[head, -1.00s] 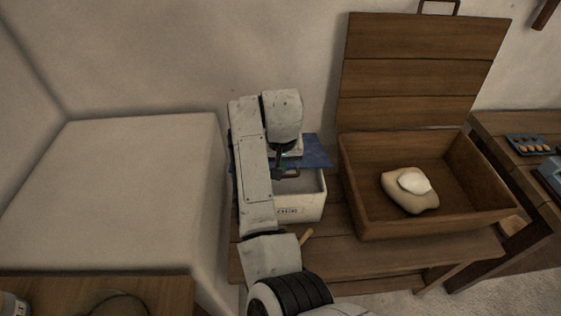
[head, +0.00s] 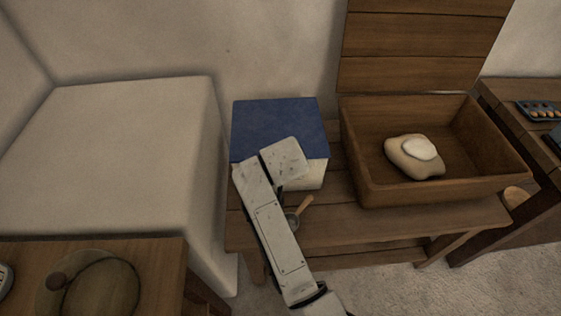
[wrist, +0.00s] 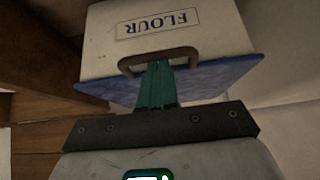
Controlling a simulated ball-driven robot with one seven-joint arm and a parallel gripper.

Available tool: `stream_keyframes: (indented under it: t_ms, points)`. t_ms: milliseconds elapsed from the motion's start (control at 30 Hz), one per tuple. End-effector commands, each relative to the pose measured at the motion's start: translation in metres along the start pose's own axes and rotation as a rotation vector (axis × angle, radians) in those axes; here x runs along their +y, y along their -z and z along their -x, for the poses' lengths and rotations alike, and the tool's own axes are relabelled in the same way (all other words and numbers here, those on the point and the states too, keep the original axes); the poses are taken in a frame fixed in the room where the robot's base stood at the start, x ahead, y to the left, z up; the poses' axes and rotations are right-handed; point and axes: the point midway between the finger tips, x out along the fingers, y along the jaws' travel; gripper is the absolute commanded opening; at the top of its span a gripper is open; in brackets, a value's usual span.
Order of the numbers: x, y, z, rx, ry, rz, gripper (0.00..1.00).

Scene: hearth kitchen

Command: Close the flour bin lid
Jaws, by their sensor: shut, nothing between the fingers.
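The flour bin (head: 315,174) is a white box on the wooden bench. Its blue lid (head: 280,118) lies flat over the top and looks closed. In the wrist view, which shows the bin upside down, the white wall (wrist: 220,32) carries a FLOUR label (wrist: 158,23), and the lid (wrist: 225,78) sits against the bin's rim. A brown handle (wrist: 127,64) stands at the lid's front edge. My gripper (wrist: 160,68) is shut and empty, its teal fingertips at the handle, overlapping it in view; contact is unclear.
An open wooden chest (head: 440,195) with a raised lid (head: 425,45) stands right of the bin, holding a pale sack (head: 412,160). A wooden-handled scoop (head: 303,209) lies before the bin. A pale block (head: 125,160) stands left. A side table (head: 500,120) is at right.

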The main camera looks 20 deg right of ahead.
Motion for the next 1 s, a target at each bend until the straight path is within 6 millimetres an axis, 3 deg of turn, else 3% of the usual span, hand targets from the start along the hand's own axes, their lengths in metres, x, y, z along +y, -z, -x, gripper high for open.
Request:
stream_keyframes:
  t_ms: [567,900,1000]
  points:
    - [0.002,-0.006,-0.005,-0.005,0.001,0.0,0.0]
    - [0.006,0.037,0.03,0.015,0.004,-0.004,0.0]
    - [0.005,0.033,0.046,0.02,0.006,-0.001,0.0]
